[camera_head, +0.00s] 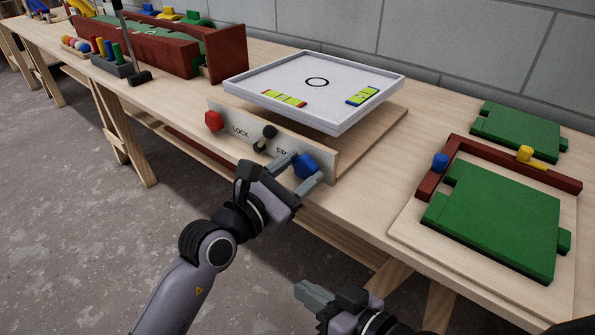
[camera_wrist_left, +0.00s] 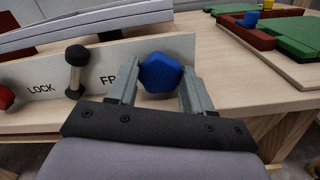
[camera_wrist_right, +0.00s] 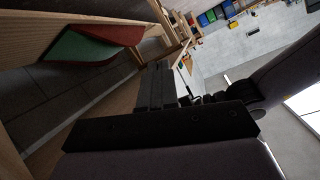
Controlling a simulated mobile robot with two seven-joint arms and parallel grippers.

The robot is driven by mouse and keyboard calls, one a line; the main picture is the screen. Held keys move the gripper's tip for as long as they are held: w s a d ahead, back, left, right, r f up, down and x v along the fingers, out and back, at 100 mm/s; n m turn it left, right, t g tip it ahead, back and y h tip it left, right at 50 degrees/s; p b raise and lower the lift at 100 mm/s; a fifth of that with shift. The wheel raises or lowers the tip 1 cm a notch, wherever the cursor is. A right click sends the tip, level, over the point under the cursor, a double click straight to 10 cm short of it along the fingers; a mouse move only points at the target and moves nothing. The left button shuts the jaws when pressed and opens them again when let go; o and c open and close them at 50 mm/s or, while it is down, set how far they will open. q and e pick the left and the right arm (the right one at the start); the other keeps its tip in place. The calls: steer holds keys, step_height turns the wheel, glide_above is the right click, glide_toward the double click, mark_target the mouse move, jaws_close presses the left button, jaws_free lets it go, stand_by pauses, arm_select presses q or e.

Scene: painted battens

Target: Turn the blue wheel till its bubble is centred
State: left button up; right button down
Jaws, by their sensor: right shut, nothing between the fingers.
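The blue wheel (camera_head: 306,166) is a faceted knob on the right end of the pale front panel (camera_head: 232,123). My left gripper (camera_head: 300,172) is open, with one finger on each side of the wheel; it also shows in the left wrist view (camera_wrist_left: 160,82). I cannot tell whether the fingers touch it. The white tilting tray (camera_head: 335,75) carries two yellow-green levels, one along the near edge (camera_head: 284,99) and one by the right edge (camera_head: 362,96). Their bubbles are too small to judge. My right gripper (camera_head: 312,294) is shut and empty, low in front of the bench.
A red wheel (camera_head: 213,121) sits at the panel's left end. A black-knobbed lever (camera_head: 269,131) stands between the LOCK lettering and partly hidden lettering. Right of the tray is a board with green plates (camera_head: 497,220) and dark red battens. A dark red box (camera_head: 160,50) stands at the left.

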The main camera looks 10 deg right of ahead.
arm_select(q)
steer(key=shift+p, duration=0.45)
steer(key=shift+r+n+p, duration=0.15)
steer(key=shift+n+p, duration=0.2)
steer(key=shift+n, duration=0.05)
steer(key=shift+n+p, duration=0.3)
steer(key=shift+p, duration=0.15)
steer(key=n+p, duration=0.2)
steer(key=p, duration=0.1)
steer(key=shift+r+n, duration=0.1)
steer(key=shift+n, duration=0.2)
steer(key=n+p, duration=0.2)
steer(key=shift+w+a+n, duration=0.1)
steer(key=shift+n, duration=0.2)
steer(key=shift+f+n+p, duration=0.15)
steer(key=shift+n+p, duration=0.55)
steer(key=shift+n, duration=0.3)
steer(key=shift+f+n+p, duration=0.15)
steer(key=shift+n+p, duration=0.55)
steer(key=shift+n, duration=0.3)
arm_select(e)
steer(key=s+d+h, duration=0.2)
steer(key=d+h, duration=0.2)
steer(key=d, duration=0.3)
steer(key=shift+s+r+n+g, duration=0.25)
steer(key=shift+r+n+g, duration=0.05)
steer(key=shift+r+g, duration=0.15)
steer(key=shift+d+f, duration=0.2)
arm_select(q)
steer(key=o, duration=1)
